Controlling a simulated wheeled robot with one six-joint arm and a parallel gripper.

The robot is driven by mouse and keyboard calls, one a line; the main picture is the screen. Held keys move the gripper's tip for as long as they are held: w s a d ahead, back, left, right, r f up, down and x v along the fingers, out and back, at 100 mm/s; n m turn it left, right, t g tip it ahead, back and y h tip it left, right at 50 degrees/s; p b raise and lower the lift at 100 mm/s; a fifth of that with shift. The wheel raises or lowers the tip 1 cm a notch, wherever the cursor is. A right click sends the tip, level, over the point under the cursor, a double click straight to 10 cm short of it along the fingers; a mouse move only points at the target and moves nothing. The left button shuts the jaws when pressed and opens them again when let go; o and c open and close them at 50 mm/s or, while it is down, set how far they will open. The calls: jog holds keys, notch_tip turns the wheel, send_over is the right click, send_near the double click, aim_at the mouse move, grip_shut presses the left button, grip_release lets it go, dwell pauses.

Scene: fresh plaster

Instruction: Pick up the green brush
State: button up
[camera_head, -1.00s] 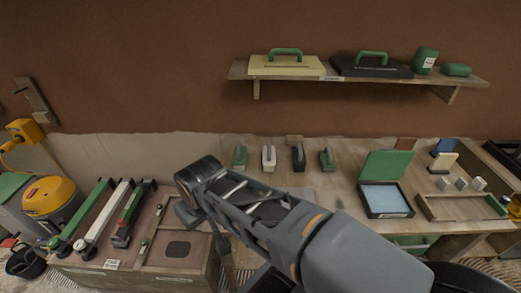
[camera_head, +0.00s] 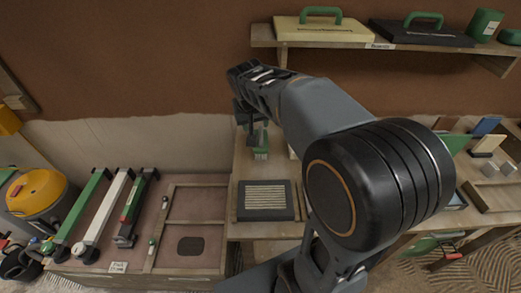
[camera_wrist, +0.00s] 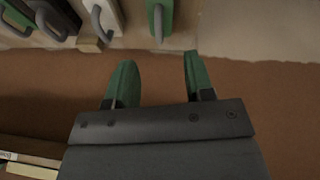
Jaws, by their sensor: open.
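A green brush (camera_head: 261,142) with a grey handle stands at the back of the bench, against the plaster wall. In the wrist view a green brush (camera_wrist: 166,18) shows at the top edge, beside a white one (camera_wrist: 110,18), a black one (camera_wrist: 62,18) and another green one (camera_wrist: 15,14). My gripper (camera_head: 247,120) hangs just above and left of the nearest green brush in the head view. In the wrist view its green-tipped fingers (camera_wrist: 158,75) are spread with nothing between them. My arm hides most of the other brushes in the head view.
A dark tray with a ridged panel (camera_head: 265,202) lies on the bench in front of the brush. A shelf (camera_head: 380,44) with two green-handled floats hangs above, right of my wrist. Long levels (camera_head: 104,206) lie on the lower crate at left.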

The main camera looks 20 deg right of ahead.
jog(key=m+h+b, duration=0.1)
jog(key=b, duration=0.1)
send_near(260, 132)
jog(key=x, duration=0.4)
jog(key=shift+d+f, duration=0.1)
jog(key=shift+f, duration=0.2)
jog(key=shift+x, duration=3.2)
jog(key=shift+c, duration=0.2)
grip_shut()
